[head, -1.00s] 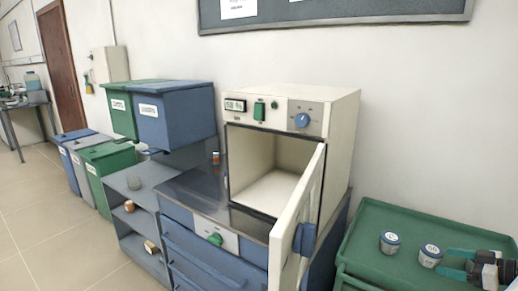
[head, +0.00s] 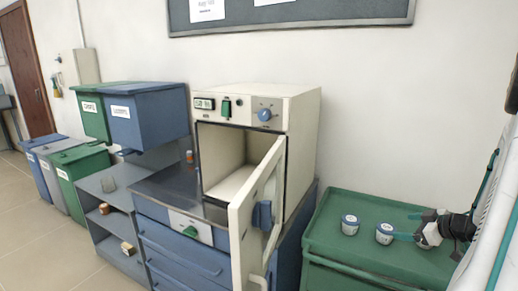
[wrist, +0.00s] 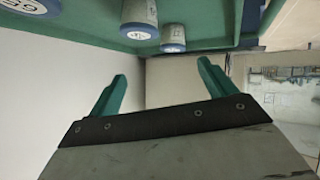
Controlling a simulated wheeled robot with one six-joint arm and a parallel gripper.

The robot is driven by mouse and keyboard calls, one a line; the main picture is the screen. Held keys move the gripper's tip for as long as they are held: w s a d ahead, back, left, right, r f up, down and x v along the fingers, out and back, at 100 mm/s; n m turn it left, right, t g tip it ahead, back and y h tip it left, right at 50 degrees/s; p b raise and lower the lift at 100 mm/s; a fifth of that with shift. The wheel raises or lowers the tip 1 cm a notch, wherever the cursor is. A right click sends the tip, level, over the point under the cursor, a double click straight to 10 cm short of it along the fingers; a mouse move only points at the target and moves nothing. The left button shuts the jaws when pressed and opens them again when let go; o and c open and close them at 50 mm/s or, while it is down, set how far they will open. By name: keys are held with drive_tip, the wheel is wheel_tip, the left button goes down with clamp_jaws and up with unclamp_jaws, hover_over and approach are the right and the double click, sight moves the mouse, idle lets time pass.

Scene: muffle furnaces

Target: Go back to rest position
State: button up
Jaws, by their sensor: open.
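My gripper (head: 409,227) is at the right of the head view, over the green cart top, just right of two small pale jars with blue rims. The left jar (head: 350,225) and the right jar (head: 384,233) stand upright on the cart. In the wrist view my gripper (wrist: 162,72) has its two green fingers wide apart with nothing between them. Jars also show at the top edge of that view, one of them a blue-rimmed jar (wrist: 173,35), clear of the fingers.
The white furnace (head: 303,135) stands left of the cart (head: 315,250), its door (head: 245,235) swung open toward the front and its chamber empty. Blue and green bins (head: 150,113) and a grey shelf (head: 105,195) stand further left. Open floor lies at the lower left.

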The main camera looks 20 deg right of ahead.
drive_tip(key=w+a+r+m+g+h, duration=0.1)
drive_tip(key=w+a+r+h, duration=0.1)
drive_tip(key=w+r+h, duration=0.3)
drive_tip(key=w+a+r+m+g+h, duration=0.1)
drive_tip(key=w+a+r, duration=0.2)
drive_tip(key=r, duration=0.4)
drive_tip(key=s+a+r+m+g+h, duration=0.2)
drive_tip(key=a+r, duration=0.3)
drive_tip(key=a, duration=0.2)
drive_tip(key=s+a+g+y, duration=0.3)
drive_tip(key=s+a, duration=0.7)
drive_tip(key=a, duration=0.4)
drive_tip(key=s+a+r+g+y, duration=0.1)
drive_tip(key=s+a+g+y, duration=0.1)
drive_tip(key=s+a, duration=0.8)
drive_tip(key=a+y, duration=0.1)
drive_tip(key=a, duration=0.3)
drive_tip(key=shift+m+g, duration=0.3)
drive_tip(key=shift+g, duration=0.1)
drive_tip(key=shift+w, duration=0.1)
